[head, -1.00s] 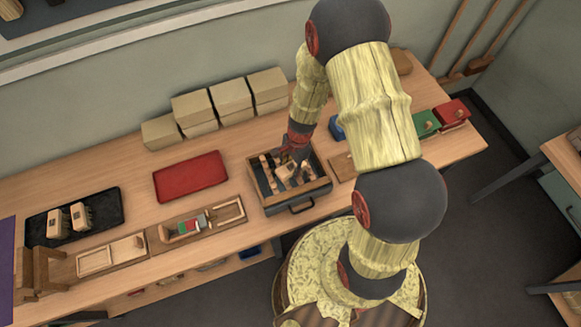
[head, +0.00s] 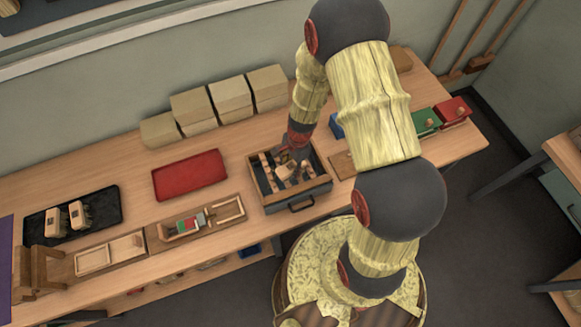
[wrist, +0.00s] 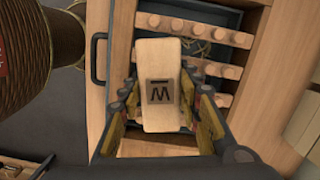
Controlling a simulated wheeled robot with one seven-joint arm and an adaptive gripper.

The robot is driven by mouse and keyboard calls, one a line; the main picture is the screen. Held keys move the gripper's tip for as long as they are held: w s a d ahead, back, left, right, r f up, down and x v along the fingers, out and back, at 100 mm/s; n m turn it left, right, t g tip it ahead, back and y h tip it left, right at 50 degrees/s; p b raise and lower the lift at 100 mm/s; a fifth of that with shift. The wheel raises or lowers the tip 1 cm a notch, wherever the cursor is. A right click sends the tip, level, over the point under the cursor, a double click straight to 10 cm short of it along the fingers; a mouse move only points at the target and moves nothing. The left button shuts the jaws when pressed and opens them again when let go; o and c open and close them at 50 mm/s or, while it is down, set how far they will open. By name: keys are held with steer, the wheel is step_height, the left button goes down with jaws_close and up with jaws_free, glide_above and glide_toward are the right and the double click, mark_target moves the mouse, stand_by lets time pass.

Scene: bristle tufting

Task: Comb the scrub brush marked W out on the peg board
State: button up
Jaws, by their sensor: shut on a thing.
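The scrub brush marked W (wrist: 159,110) is a pale wooden block with a dark W stamp on top in the wrist view. My gripper (wrist: 163,116) is shut on it, with a finger along each long side. The peg board (head: 319,189) is a dark, wood-edged box with rows of short wooden pegs. In the wrist view several pegs (wrist: 215,69) show beside the brush. The brush (head: 286,172) is over the peg board in the head view. Its bristles are hidden beneath the block, so I cannot tell whether they touch the pegs.
Left of the peg board are a red tray (head: 189,176) and wooden fixtures (head: 226,209). A black tray (head: 110,211) at far left holds two similar brushes. Cardboard boxes (head: 205,103) line the wall. Green (head: 424,123) and red (head: 451,111) boxes stand at right.

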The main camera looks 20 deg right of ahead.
steer(key=shift+f, duration=0.45)
stand_by(0.3)
